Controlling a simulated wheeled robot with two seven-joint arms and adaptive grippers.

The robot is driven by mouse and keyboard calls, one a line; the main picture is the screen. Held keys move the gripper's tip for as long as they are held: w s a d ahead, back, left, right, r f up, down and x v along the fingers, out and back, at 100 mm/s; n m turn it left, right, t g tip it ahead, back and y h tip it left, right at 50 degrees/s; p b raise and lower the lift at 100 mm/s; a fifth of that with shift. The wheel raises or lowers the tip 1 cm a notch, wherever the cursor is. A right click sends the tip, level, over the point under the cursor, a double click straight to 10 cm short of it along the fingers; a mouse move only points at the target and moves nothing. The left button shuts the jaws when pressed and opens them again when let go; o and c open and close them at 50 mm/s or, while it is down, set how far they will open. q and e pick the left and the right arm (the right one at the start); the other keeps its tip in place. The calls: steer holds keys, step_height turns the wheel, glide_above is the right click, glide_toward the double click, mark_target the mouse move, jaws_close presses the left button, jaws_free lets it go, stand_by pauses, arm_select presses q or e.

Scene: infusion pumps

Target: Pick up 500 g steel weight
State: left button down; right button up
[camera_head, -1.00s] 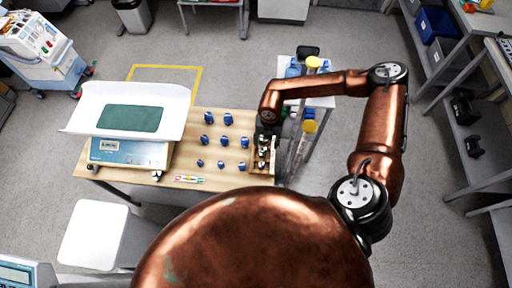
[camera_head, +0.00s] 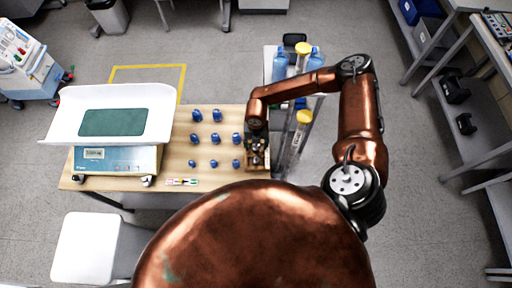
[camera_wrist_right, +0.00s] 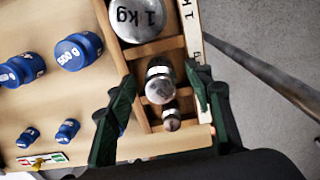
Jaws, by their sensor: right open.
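Steel weights stand in a wooden rack (camera_wrist_right: 196,72) with compartments, seen in the right wrist view. The largest, marked 1 kg (camera_wrist_right: 137,20), is at the top. Below it is a mid-sized steel weight (camera_wrist_right: 159,84), whose marking I cannot read; by its size and place it may be the 500 g one. A smaller steel weight (camera_wrist_right: 171,119) is just below it. My right gripper (camera_wrist_right: 160,77) is open, its fingers on either side of the mid-sized weight, with no clear contact. In the head view the right gripper (camera_head: 257,142) is over the rack, mostly hidden.
Several blue weights, one marked 500 g (camera_wrist_right: 78,51), stand left of the rack on the wooden table (camera_head: 180,150). A baby scale (camera_head: 118,158) stands at the table's left. Poles with yellow tops (camera_head: 304,117) and a small side table (camera_head: 270,55) are close to my right arm.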

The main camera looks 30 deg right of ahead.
steer(key=shift+f, duration=0.25)
steer(key=shift+c, duration=0.4)
jaws_close()
